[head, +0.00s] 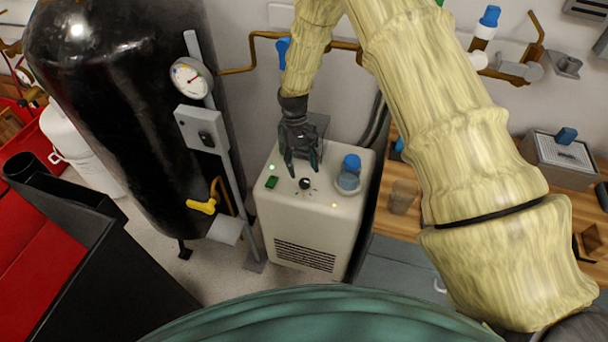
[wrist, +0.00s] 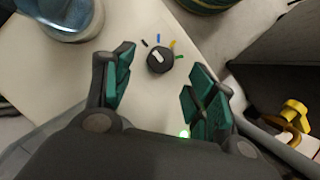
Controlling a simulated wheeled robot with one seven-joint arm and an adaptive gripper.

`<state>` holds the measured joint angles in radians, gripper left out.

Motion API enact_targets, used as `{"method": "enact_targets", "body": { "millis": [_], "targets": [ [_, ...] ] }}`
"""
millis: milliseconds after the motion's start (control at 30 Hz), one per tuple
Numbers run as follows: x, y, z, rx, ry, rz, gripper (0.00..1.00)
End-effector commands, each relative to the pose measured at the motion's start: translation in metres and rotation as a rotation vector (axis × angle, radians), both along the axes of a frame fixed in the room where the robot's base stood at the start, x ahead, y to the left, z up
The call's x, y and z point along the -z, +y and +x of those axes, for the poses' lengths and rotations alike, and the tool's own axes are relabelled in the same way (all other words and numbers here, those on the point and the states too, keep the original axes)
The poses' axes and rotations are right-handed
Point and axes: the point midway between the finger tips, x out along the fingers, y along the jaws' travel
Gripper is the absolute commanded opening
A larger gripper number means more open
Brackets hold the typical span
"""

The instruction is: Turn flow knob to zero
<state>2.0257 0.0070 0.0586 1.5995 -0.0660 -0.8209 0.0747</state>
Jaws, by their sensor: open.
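The flow knob (head: 305,184) is a small black dial with a white pointer on top of a cream machine box (head: 318,225). In the wrist view the knob (wrist: 160,59) has coloured marks around it: black, blue, yellow and green. Its white pointer lies toward the upper left, near the black and blue marks. My gripper (head: 305,166) points down over the box, just behind the knob in the head view. In the wrist view my gripper (wrist: 160,85) is open, with its green-padded fingers on either side of the knob's line and nothing between them. I cannot tell the exact height gap.
A blue-capped glass jar (head: 349,175) stands on the box right of the knob. A green switch (head: 271,182) is on the left. A black tank (head: 120,110) with a gauge (head: 190,78) and yellow valve handle (head: 202,206) stands to the left. A wooden bench (head: 405,215) is at right.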

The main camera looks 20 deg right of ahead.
Motion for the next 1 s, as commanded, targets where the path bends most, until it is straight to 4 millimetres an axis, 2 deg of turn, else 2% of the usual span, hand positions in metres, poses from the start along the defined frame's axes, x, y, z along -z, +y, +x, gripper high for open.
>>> {"method": "enact_targets", "body": {
  "millis": [200,400,600,1000],
  "targets": [
    [-0.037,0.000,0.016,0.000,-0.002,0.000,0.56],
    [-0.059,0.000,0.025,0.000,0.000,0.000,0.56],
    [-0.068,0.000,0.028,0.000,0.000,0.001,0.56],
    [-0.068,0.000,0.028,0.000,0.001,0.000,0.56]
  ]
}}
